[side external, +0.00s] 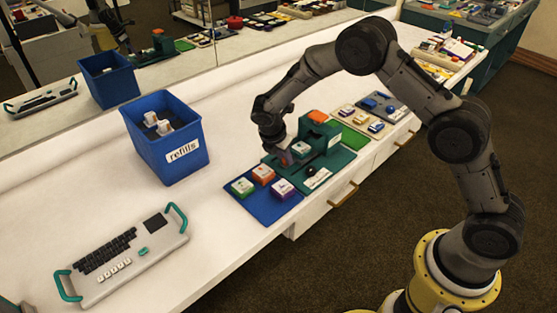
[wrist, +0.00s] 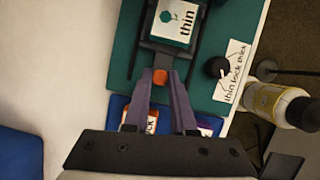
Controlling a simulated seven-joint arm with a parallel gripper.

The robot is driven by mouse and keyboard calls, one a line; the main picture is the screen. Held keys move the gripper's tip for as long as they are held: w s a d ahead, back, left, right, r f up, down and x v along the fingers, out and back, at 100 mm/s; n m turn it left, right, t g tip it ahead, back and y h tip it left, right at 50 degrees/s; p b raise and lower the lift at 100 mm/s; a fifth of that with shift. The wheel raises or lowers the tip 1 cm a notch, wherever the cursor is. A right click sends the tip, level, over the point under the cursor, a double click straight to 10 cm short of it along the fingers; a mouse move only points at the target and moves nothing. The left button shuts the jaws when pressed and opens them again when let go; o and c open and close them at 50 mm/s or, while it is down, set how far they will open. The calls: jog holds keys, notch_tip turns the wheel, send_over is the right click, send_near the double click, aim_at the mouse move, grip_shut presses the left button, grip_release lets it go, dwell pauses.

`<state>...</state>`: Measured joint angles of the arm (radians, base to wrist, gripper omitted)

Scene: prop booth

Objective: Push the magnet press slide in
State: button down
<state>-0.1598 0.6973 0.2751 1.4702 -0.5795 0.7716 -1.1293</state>
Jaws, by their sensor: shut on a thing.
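The green magnet press (side external: 322,137) stands on a green base at the counter's front edge, with an orange piece on top. In the wrist view its dark slide (wrist: 163,48) holds a white tile (wrist: 176,20) marked "thin" with a green picture. My gripper (wrist: 160,77) is shut on the small orange tab at the near end of the slide. In the side view my gripper (side external: 285,156) is low at the press's left end and hides the tab. A black knob (wrist: 217,67) sits beside a "thin lock thick" label (wrist: 233,70).
A blue mat (side external: 268,206) with green, orange and purple tiles lies left of the press. A blue "refills" bin (side external: 190,157) stands behind. A keyboard-like device (side external: 120,256) lies front left. More mats with small items lie right of the press.

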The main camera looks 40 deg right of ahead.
aim_at(301, 147)
jog(key=d, duration=0.7)
jog(key=shift+d, duration=0.15)
jog(key=c, duration=0.7)
grip_release()
jog(key=shift+c, duration=0.2)
jog(key=shift+r, duration=0.1)
jog(key=v, duration=1.3)
jog(key=shift+a+r, duration=0.25)
jog(key=shift+r, duration=0.05)
jog(key=shift+s, duration=0.1)
